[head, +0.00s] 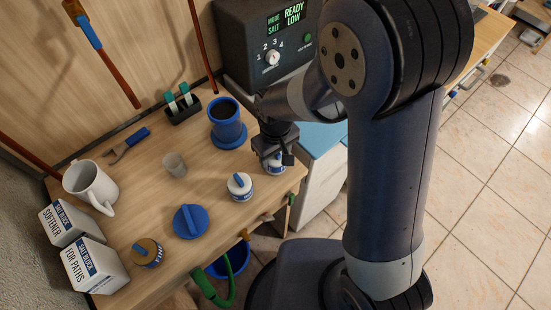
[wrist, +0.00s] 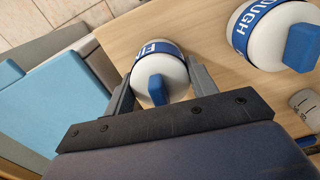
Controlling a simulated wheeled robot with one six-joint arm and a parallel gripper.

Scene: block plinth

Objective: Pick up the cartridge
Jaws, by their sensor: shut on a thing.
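The white cartridge with a blue band and blue grip (wrist: 158,66) is between the fingers of my gripper (wrist: 160,80) in the wrist view. The letters "FI" show on its band. In the head view this cartridge (head: 275,168) is at the right edge of the wooden bench, partly hidden by my gripper (head: 271,158). My gripper is shut on it from above. I cannot tell whether its base touches the bench. A second white cartridge (head: 240,186) stands just to its left; it also shows in the wrist view (wrist: 265,40) with "OUGH" on its band.
A blue pot (head: 227,128) stands behind. A blue lid-like piece (head: 190,222), a brown-topped canister (head: 147,252), a clear cup (head: 175,164) and a white mug (head: 90,185) are further left on the bench (head: 130,190). A blue-topped cabinet (head: 320,140) stands to the right.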

